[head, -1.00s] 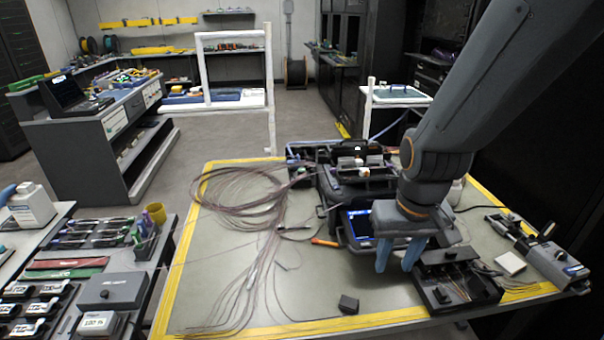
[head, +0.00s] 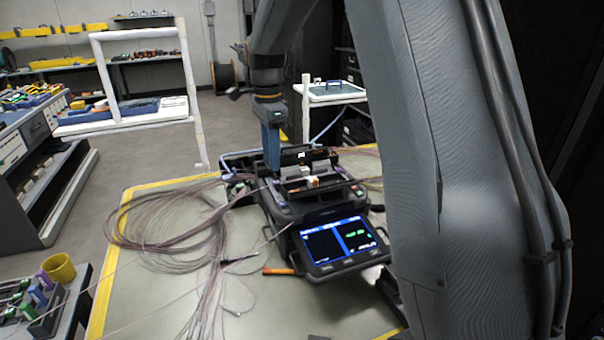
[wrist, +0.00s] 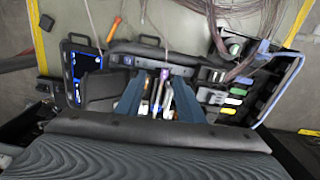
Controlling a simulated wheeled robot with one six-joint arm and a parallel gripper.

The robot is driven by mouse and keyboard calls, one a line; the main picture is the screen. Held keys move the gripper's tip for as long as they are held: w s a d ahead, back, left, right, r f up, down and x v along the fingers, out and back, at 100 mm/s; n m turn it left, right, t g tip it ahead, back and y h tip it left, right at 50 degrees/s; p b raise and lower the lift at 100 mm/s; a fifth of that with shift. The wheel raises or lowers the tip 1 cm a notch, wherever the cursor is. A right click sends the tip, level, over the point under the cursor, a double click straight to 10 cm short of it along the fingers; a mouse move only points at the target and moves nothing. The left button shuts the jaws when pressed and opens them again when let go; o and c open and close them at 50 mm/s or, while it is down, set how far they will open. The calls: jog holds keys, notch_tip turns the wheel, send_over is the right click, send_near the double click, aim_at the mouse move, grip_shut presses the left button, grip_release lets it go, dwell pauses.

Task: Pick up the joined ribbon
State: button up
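The fusion splicer (head: 285,207) stands on the table with its lid up. Its screen (head: 342,243) is lit blue with green marks. My gripper (head: 271,160) points down over the splicer's back left part, with its blue fingers seen edge-on in the head view. In the wrist view its two fingers (wrist: 158,88) are apart, one on each side of the splicer's middle, where pale clamps (wrist: 163,100) and a small purple piece show. I see nothing held between them. The joined ribbon is too thin to make out in the splicer; touching cannot be told.
Coiled fibre cable (head: 165,215) lies left of the splicer, with loose strands towards the front. An orange tool (head: 280,271) lies by the screen. A tray of coloured pieces (wrist: 236,85) adjoins the splicer. My arm hides the table's right side.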

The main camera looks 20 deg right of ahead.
aim_at(273, 182)
jog(key=shift+m, duration=0.4)
jog(key=shift+w+d+f+p, duration=0.15)
jog(key=shift+f+p, duration=0.3)
jog(key=shift+f, duration=0.8)
jog(key=shift+w+a+f+p, duration=0.1)
jog(key=shift+w+f+p, duration=0.25)
jog(key=shift+f, duration=0.9)
jog(key=shift+w+d+f+p, duration=0.1)
jog(key=shift+f+p, duration=0.45)
jog(key=shift+f, duration=0.7)
grip_shut()
